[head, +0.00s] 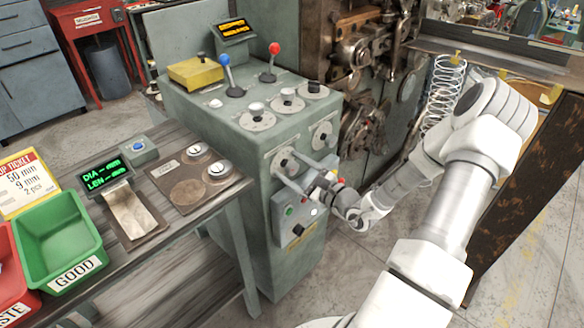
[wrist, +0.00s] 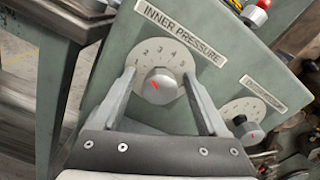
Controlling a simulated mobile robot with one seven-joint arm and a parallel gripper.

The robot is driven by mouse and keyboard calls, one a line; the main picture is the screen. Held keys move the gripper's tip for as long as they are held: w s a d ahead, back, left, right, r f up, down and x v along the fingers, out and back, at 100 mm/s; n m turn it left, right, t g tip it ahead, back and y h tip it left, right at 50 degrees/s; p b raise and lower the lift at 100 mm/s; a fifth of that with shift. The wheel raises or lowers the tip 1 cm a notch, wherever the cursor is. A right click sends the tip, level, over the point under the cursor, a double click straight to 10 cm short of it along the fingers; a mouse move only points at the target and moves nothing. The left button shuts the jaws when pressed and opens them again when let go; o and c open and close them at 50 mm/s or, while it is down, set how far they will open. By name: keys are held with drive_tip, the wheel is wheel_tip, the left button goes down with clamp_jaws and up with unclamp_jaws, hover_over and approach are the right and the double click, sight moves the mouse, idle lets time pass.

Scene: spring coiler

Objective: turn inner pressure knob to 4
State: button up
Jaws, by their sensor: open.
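In the head view the knob (head: 287,160) is on the machine's front face. My gripper (wrist: 158,78) is open, its fingers to the left and right of the knob. A gap shows on each side, and the knob is not gripped. My gripper also shows in the head view (head: 291,172).
A second, similar knob (wrist: 248,132) with its own dial is at the right in the wrist view. Below my gripper is a button box (head: 298,222). A bench with a green bin (head: 60,240) stands at the left.

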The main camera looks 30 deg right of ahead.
clamp_jaws()
drive_tip(key=shift+r+m+p, duration=0.1)
drive_tip(key=shift+m+p, duration=0.2)
drive_tip(key=shift+p, duration=0.1)
drive_tip(key=shift+r+m+p, duration=0.1)
drive_tip(key=shift+m+p, duration=0.4)
drive_tip(key=shift+p, duration=0.1)
drive_tip(key=m+p, duration=0.3)
drive_tip(key=shift+m, duration=0.3)
drive_tip(key=m+p, duration=0.2)
drive_tip(key=m, duration=0.2)
drive_tip(key=shift+d+p, duration=0.1)
drive_tip(key=shift+p, duration=0.2)
drive_tip(key=shift+m+p, duration=0.55)
drive_tip(key=shift+m, duration=0.65)
drive_tip(key=shift+f, duration=0.2)
